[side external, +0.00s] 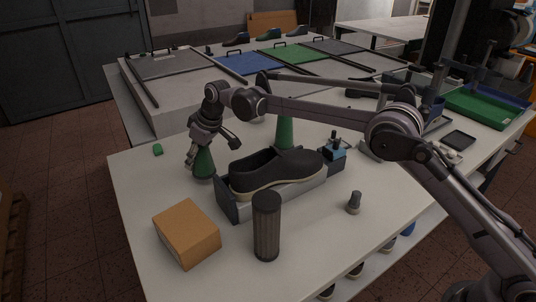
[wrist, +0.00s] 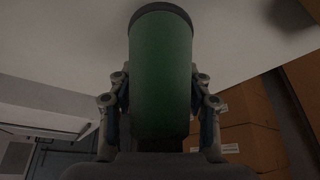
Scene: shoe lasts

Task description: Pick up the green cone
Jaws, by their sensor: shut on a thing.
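A green cone (side external: 204,164) is in my gripper (side external: 198,150), left of the dark shoe. In the wrist view the cone (wrist: 160,75) fills the space between the two fingers (wrist: 160,88), with a dark band at its far end. My gripper is shut on it. I cannot tell whether its base touches the table. A second, taller green tapered piece (side external: 285,131) stands behind the shoe, its lower part hidden.
A dark shoe (side external: 270,172) rests on a grey stand close right of my gripper. A dark ribbed cylinder (side external: 266,228) and an orange-brown box (side external: 187,234) stand in front. A small green block (side external: 157,149) lies left.

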